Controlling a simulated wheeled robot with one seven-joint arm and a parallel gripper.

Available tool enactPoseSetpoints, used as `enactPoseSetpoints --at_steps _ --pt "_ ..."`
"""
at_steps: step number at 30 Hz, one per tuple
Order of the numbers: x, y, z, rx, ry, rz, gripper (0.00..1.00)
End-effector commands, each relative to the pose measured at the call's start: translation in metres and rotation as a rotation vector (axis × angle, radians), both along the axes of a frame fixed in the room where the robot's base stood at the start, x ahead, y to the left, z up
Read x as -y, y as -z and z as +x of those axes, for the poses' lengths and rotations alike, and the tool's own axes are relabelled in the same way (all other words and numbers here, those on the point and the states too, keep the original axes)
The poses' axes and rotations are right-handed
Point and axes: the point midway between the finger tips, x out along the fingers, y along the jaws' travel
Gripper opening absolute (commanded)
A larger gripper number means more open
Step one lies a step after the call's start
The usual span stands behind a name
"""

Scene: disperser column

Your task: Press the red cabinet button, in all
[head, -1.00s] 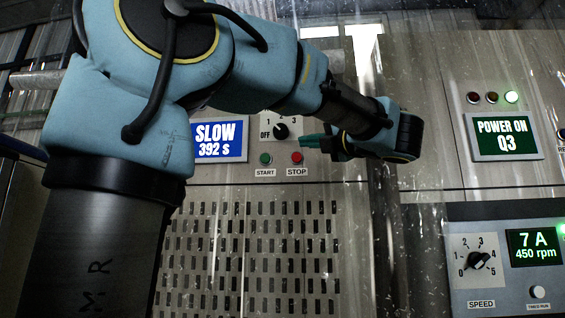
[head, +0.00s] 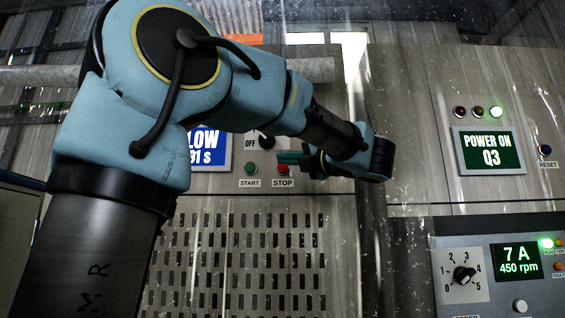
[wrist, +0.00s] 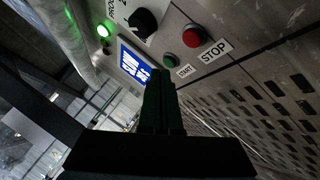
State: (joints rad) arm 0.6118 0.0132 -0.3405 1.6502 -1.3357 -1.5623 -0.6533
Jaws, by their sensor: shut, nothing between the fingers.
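The red button (head: 284,168) sits on the cabinet front above a label reading STOP. In the head view my gripper (head: 279,157) lies just above it and partly overlaps its top edge. The red button also shows in the wrist view (wrist: 193,37), up and to the right of my gripper's fingertips (wrist: 158,72), clear of them in the picture. The fingers are shut together with nothing between them. No contact with the button is visible.
A green START button (head: 251,169) is left of the red one. A black rotary knob (head: 266,142) is above, partly hidden by my arm. A blue display (head: 209,150) is left, and a perforated panel (head: 236,255) is below. Another control panel (head: 500,262) stands at lower right.

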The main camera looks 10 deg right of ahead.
Motion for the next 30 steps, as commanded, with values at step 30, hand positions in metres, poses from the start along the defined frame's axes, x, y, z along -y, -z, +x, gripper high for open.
enactPoseSetpoints --at_steps 30 --pt "0.009 0.000 0.047 0.000 0.000 0.000 0.00"
